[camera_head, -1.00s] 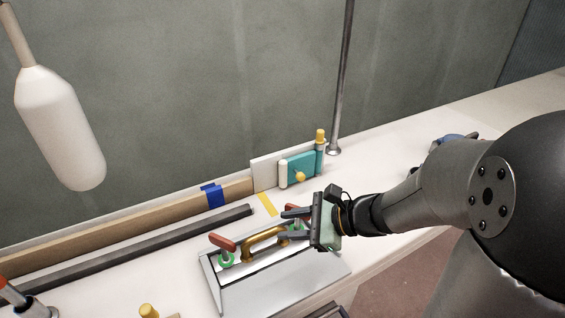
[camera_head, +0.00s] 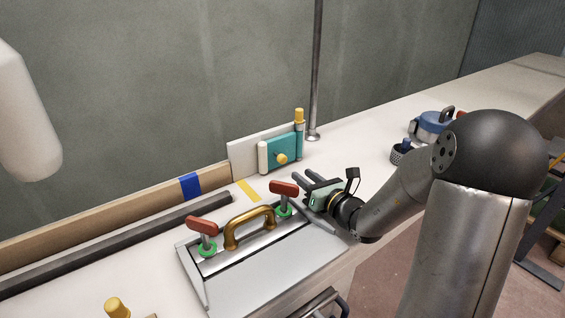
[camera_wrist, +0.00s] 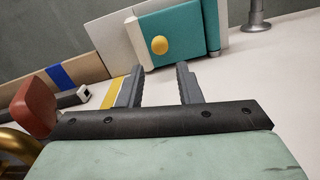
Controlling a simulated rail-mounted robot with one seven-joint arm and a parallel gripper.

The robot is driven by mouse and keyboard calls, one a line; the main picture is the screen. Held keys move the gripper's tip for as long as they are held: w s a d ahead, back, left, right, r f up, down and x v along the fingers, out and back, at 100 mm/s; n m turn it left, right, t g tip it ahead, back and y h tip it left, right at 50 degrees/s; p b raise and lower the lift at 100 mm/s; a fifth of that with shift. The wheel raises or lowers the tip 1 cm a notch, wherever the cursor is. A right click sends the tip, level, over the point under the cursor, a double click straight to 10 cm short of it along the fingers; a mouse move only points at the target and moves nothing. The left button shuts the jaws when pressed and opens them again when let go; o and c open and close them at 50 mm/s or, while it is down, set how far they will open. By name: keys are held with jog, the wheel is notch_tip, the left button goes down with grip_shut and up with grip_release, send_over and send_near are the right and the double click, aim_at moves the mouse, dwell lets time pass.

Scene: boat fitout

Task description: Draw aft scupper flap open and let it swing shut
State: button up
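The scupper flap is a teal panel (camera_head: 283,150) with a yellow knob (camera_head: 281,159), upright on a white backing plate (camera_head: 240,160) behind the bench top. It looks shut. My gripper (camera_head: 300,177) is in front of the flap and to its lower right in the head view, apart from it. In the wrist view my gripper's two fingers (camera_wrist: 157,78) are spread with nothing between them. The yellow knob (camera_wrist: 159,45) lies just beyond the fingertips, about centred between them, on the teal panel (camera_wrist: 178,38).
A hatch with a brass handle (camera_head: 250,228) and two red T-handles (camera_head: 283,189) sits left of my gripper; one red handle (camera_wrist: 35,105) is close in the wrist view. A metal post (camera_head: 316,80) stands right of the flap. A blue-lidded pot (camera_head: 432,124) is farther right.

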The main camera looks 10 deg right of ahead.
aim_at(285, 160)
jog(key=b+x, duration=0.1)
jog(key=x, duration=0.9)
jog(key=shift+w+a, duration=0.15)
jog(key=shift+w, duration=0.2)
grip_shut()
